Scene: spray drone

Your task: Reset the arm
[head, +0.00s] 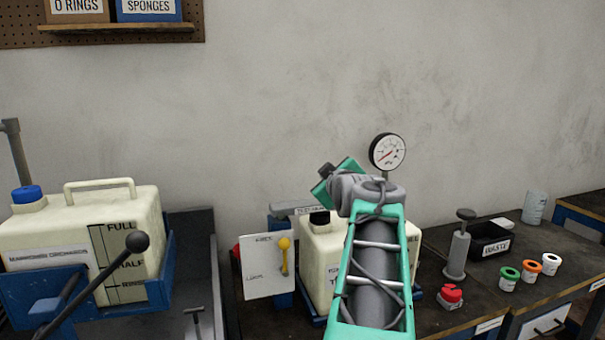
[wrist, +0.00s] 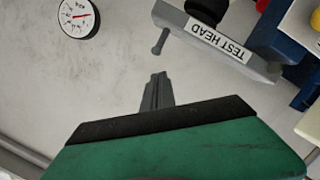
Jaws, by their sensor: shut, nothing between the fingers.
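My arm (head: 376,270), green and grey, reaches up from the bottom of the head view over the bench, right of the middle. Its bent wrist end (head: 338,184) is raised in front of the wall, left of the pressure gauge. The fingers of my gripper cannot be made out in the head view. In the wrist view my gripper (wrist: 158,77) shows as narrow grey fingers, shut and empty, beyond the green and black housing. The fingers point toward the wall, apart from the grey bar labelled TEST HEAD (wrist: 220,42).
A white-faced gauge (head: 387,152) stands behind my arm. A cream tank (head: 318,250) is partly hidden by the arm. A large cream tank (head: 75,235) stands left, beside a yellow-handled panel (head: 268,266).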

